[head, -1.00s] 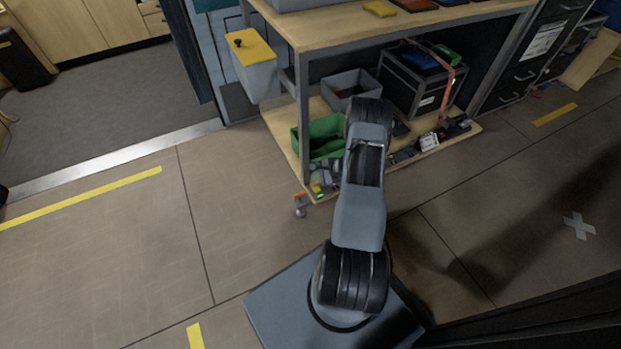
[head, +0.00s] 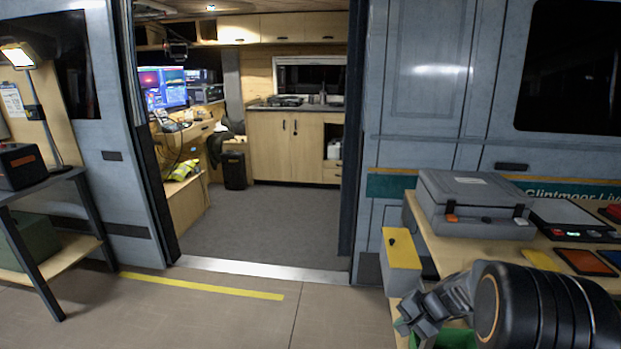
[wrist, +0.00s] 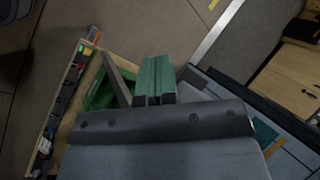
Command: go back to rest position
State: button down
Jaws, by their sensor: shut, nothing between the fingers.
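My arm shows at the lower right of the head view, a thick black joint with a grey gripper (head: 418,314) at its left end. The gripper is shut and empty. It is in front of the wooden-topped bench (head: 452,250), near a yellow-lidded grey bin (head: 401,262) and above a green bin (head: 456,339), which is partly hidden. In the wrist view the shut fingers (wrist: 153,78) show at the middle, with the green bin (wrist: 100,92) to their left.
A grey case (head: 475,207) and several flat coloured items are on the bench. A van doorway with a metal sill (head: 262,270) opens at the middle. A dark-framed shelf (head: 62,230) stands at left. The floor (head: 230,320) before the doorway is clear.

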jog(key=s+a+r+n+h+p, duration=0.2)
jog(key=s+r+p, duration=0.3)
jog(key=r, duration=0.5)
jog(key=s+a+r+n+h+p, duration=0.1)
jog(key=s+r+n+p, duration=0.3)
jog(key=r, duration=0.6)
jog(key=s+a+r+n+h+p, duration=0.2)
jog(key=s+a+r+p, duration=0.2)
jog(key=r, duration=0.6)
jog(key=s+p, duration=0.2)
jog(key=s, duration=0.1)
jog(key=shift+r+n+t+h+p, duration=0.3)
jog(key=shift+n, duration=0.1)
